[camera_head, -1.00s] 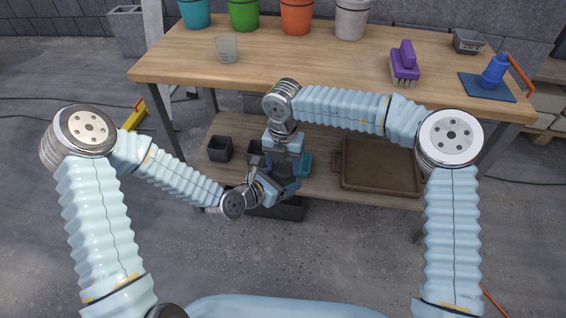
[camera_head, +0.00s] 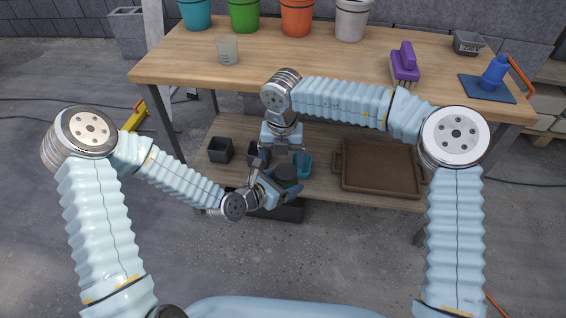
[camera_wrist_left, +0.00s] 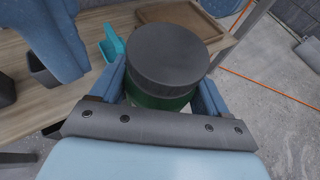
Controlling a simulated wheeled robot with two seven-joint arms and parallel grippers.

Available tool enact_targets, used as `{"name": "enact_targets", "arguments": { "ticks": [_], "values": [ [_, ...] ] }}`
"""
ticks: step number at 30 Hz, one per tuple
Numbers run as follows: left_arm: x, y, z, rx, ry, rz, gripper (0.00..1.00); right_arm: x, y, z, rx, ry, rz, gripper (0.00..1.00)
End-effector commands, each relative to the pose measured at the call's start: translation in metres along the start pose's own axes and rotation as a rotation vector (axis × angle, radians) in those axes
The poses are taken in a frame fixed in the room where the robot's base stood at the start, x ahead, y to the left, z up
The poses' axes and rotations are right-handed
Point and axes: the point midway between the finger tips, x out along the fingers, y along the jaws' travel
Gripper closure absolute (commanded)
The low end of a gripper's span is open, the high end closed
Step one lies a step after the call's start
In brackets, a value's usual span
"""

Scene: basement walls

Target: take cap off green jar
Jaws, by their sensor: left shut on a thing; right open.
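The green jar (camera_wrist_left: 158,101) stands between the fingers of my left gripper (camera_wrist_left: 160,98), which is shut on its body. Its round dark grey cap (camera_wrist_left: 167,54) sits on top of the jar. In the head view the cap (camera_head: 286,172) shows just below my right gripper (camera_head: 283,149), and the jar's green body is mostly hidden. The left gripper (camera_head: 284,190) holds the jar in front of the table's lower shelf. My right gripper is open and empty above and behind the cap, apart from it. Part of it shows at the upper left of the wrist view.
The lower shelf bears a brown tray (camera_head: 380,168), dark pots (camera_head: 220,150) and a teal scoop (camera_head: 303,165).

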Motion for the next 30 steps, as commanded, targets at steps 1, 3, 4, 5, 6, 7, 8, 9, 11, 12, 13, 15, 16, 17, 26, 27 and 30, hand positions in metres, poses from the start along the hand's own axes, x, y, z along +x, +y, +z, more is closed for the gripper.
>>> {"name": "enact_targets", "arguments": {
  "ticks": [1,3,4,5,6,7,8,9,11,12,13,15,16,17,26,27,30],
  "values": [
    [0.0,0.001,0.001,0.0,-0.001,0.002,1.0,-0.007,-0.001,0.001,0.001,-0.003,-0.002,0.12],
    [0.0,0.001,0.0,0.0,-0.001,0.003,1.0,-0.015,-0.002,0.001,0.003,-0.001,-0.003,0.12],
    [0.0,0.001,0.0,0.0,-0.002,0.003,1.0,-0.017,-0.002,0.001,0.004,-0.001,-0.003,0.15],
    [0.0,0.001,0.0,0.0,-0.002,0.004,1.0,-0.019,-0.002,0.001,0.008,0.0,-0.004,0.15],
    [0.0,0.002,0.0,0.0,-0.002,0.004,1.0,-0.019,-0.002,0.001,0.025,0.0,-0.006,0.15],
    [0.0,0.002,0.001,0.0,-0.002,0.004,1.0,-0.02,-0.002,0.001,0.048,0.001,-0.008,0.15],
    [0.0,0.002,0.001,0.0,-0.002,0.005,1.0,-0.021,-0.002,0.0,0.082,0.001,-0.009,0.15],
    [0.0,0.002,0.001,0.0,-0.002,0.005,1.0,-0.023,-0.003,0.0,0.143,0.002,-0.013,0.15],
    [0.0,0.002,0.001,0.0,-0.002,0.005,1.0,-0.026,-0.004,0.0,0.265,0.003,-0.018,0.15],
    [0.0,0.002,0.001,0.0,-0.002,0.006,1.0,-0.029,-0.005,-0.001,0.357,0.002,-0.021,0.15],
    [0.0,0.002,0.001,0.0,-0.002,0.006,1.0,-0.032,-0.005,0.0,0.427,0.001,-0.021,0.15],
    [0.0,0.002,0.001,0.0,-0.002,0.006,1.0,-0.037,-0.007,0.0,0.58,0.001,-0.022,0.15],
    [0.0,0.002,0.001,0.0,-0.002,0.006,1.0,-0.039,-0.007,0.0,0.639,0.001,-0.022,0.15],
    [0.0,0.002,0.001,0.0,-0.002,0.006,1.0,-0.04,-0.007,-0.001,0.694,0.001,-0.022,0.15],
    [0.0,0.003,0.0,-0.001,-0.002,0.006,1.0,-0.027,-0.01,-0.001,0.899,0.005,-0.019,0.15],
    [0.0,0.003,0.0,-0.001,-0.002,0.006,1.0,-0.021,-0.011,-0.001,0.899,0.006,-0.02,0.15],
    [0.0,0.003,0.001,-0.001,-0.002,0.006,1.0,-0.003,-0.011,-0.001,0.897,0.006,-0.02,0.15]
  ]
}}
